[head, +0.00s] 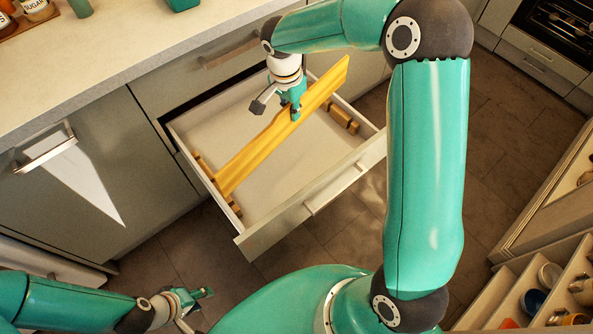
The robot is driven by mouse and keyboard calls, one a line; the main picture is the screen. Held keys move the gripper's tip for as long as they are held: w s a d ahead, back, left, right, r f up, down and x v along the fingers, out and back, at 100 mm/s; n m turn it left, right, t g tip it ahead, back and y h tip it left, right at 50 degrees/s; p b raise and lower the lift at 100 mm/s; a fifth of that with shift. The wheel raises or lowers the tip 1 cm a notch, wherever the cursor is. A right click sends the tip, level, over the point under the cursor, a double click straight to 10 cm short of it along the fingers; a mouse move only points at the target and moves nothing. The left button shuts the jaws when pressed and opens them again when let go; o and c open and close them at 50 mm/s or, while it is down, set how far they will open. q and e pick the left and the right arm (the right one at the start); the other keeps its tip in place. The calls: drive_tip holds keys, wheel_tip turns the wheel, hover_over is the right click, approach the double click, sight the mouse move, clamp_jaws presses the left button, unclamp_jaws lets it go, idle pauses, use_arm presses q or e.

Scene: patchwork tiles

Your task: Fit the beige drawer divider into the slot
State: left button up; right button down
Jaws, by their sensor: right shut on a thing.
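The drawer divider (250,155) is a long yellow-beige board held slantwise over the open drawer (275,238). My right gripper (295,112) is shut on its upper edge, right of the board's middle. The divider's right end rises over the drawer's back right side, and its left end is near the left wall. Slotted wooden blocks sit inside the drawer on the right wall (343,118) and on the left wall (237,209). I cannot tell whether the divider touches the left blocks. My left gripper (197,300) is low at the bottom left, away from the drawer; its fingers are unclear.
The countertop (130,50) lies behind, with jars (37,8) and a green container (182,4) at its far edge. A shelf unit with dishes (535,298) stands at the lower right. Tiled floor (510,130) is free right of the drawer.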

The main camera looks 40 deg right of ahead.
drive_tip(key=shift+d+f+m, duration=0.1)
drive_tip(key=shift+d+m, duration=0.4)
drive_tip(key=shift+m, duration=0.7)
drive_tip(key=f+b, duration=0.3)
drive_tip(key=f, duration=0.3)
drive_tip(key=f+b, duration=0.4)
drive_tip(key=f, duration=0.3)
drive_tip(key=f+b, duration=0.4)
drive_tip(key=f, duration=0.2)
drive_tip(key=shift+s+d+f, duration=0.1)
drive_tip(key=shift+d+f, duration=0.15)
drive_tip(key=shift+f, duration=0.15)
drive_tip(key=shift+r, duration=0.1)
